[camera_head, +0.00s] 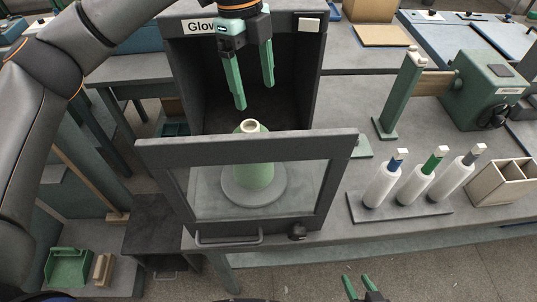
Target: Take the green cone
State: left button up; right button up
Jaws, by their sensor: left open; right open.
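The green cone (250,127) stands upright on a round grey disc (232,198) at the front of the dark box labelled "Glov..." (183,75). Its pale tip shows above the top bar of the box's framed clear front panel (160,152). Its body shows through the pane, and the bar hides a band below the tip. My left gripper (254,95) is open and empty, fingers pointing down, above and apart from the cone tip. My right gripper (358,284) is open and empty at the bottom edge, far from the cone.
Right of the box, white spools (421,188) with blue, green and grey tops stand on a tray (400,211). A wooden divided box (497,187) and a green machine (487,90) are further right. The panel has a handle (229,241) and a dark knob (297,231).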

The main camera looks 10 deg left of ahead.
pick_arm(q)
notch_tip(320, 180, up, 2)
jog(key=a+n+y, duration=0.1)
jog(key=p, duration=0.1)
send_over(250, 125)
jog(key=shift+t, duration=0.3)
notch_tip(250, 125, down, 7)
jog(key=shift+r, duration=0.1)
notch_tip(250, 125, down, 4)
jog(key=shift+s+f+p, duration=0.1)
jog(key=shift+p, duration=0.55)
jog(key=shift+f, duration=0.6)
grip_shut()
pick_arm(e)
jog(key=shift+w+d+r, duration=0.1)
jog(key=shift+d+r, duration=0.05)
jog(key=shift+r, duration=0.5)
jog(key=shift+d+r, duration=0.1)
jog(key=shift+r, duration=0.5)
pick_arm(q)
jog(key=shift+r, duration=0.1)
